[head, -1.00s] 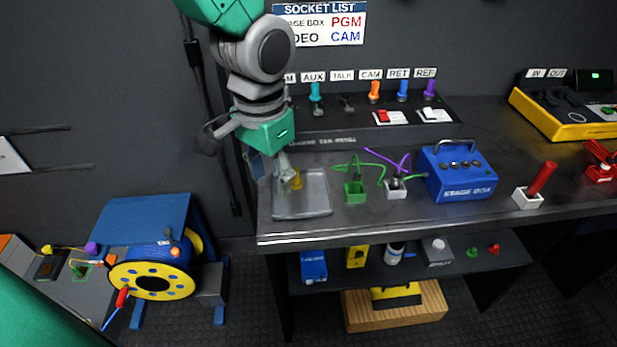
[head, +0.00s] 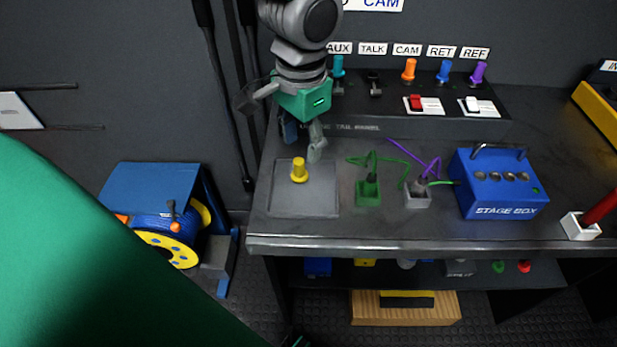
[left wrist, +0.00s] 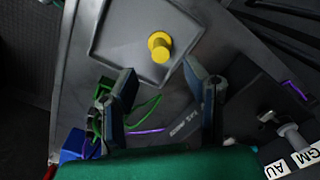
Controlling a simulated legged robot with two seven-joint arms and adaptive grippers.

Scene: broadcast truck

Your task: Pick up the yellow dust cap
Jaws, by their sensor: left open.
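The yellow dust cap (head: 299,171) stands upright on a grey tray (head: 290,205) at the left end of the bench. It also shows in the left wrist view (left wrist: 160,46), on the tray, beyond my fingertips. My left gripper (head: 303,142) hangs above the back edge of the tray, behind the cap in the head view. In the left wrist view my left gripper (left wrist: 165,80) is open, its two fingers wide apart with nothing between them. The cap is not touched by either finger. My right gripper is not in view.
A green socket block (head: 368,190) and a grey socket block (head: 417,196) with cables stand right of the tray. The blue stage box (head: 500,183) is further right. The tail panel (head: 420,118) with coloured plugs rises behind. A cable reel (head: 165,235) stands left of the bench.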

